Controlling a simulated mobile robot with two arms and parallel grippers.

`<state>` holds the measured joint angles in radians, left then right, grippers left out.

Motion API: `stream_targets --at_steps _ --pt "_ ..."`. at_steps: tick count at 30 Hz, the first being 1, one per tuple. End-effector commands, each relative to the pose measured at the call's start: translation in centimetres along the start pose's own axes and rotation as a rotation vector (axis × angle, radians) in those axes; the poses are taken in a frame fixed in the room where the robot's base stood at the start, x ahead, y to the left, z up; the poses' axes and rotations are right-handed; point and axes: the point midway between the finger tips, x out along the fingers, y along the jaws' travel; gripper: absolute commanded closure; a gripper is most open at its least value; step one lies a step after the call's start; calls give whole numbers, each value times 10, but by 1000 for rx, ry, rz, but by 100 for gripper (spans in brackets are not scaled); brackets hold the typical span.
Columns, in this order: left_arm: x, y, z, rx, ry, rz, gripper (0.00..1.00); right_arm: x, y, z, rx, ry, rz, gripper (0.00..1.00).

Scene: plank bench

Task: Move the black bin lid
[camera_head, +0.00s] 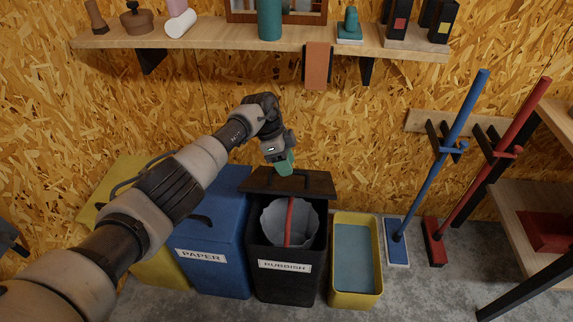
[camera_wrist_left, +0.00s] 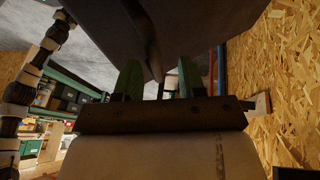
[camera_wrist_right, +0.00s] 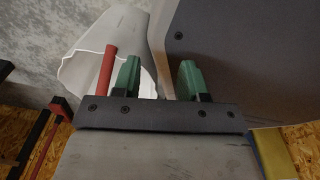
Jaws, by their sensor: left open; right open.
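The black bin lid (camera_head: 318,182) is tilted up at the back of the black rubbish bin (camera_head: 284,285), whose mouth is uncovered. My left gripper (camera_head: 286,165) is above the lid, pointing down. In the left wrist view its green fingers (camera_wrist_left: 158,80) are apart, and a dark curved bar, apparently the lid's handle, shows between them; I cannot tell whether it touches. A dark panel fills the top there. My right gripper (camera_wrist_right: 158,80) shows only in its wrist view, open, with nothing seen between its fingers.
A pale liner (camera_head: 270,217) with a red strip (camera_head: 289,222) sits in the bin. The blue paper bin (camera_head: 222,235) stands left, a yellow bin (camera_head: 370,290) right. Blue (camera_head: 440,160) and red (camera_head: 500,150) brooms lean further right. A wooden shelf (camera_head: 220,42) runs above.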

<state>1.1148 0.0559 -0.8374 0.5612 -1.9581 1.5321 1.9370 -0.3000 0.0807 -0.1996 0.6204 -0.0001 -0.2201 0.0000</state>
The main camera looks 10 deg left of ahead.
Motion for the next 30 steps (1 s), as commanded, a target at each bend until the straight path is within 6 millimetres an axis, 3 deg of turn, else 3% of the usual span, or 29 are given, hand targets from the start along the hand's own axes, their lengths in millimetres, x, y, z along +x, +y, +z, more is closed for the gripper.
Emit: stream_targets --at_steps 9,15,26,30 --pt "-64 -1 0 0 -2 -4 60 -6 0 0 0 0 0 57" --pt "-91 -1 1 -1 -2 -2 60 -6 0 0 0 0 0 57" --pt "-98 -1 1 -1 -2 -1 60 -6 0 0 0 0 -1 57" --pt "-95 -1 -1 7 8 -4 60 -6 -1 -1 -1 0 -1 76"
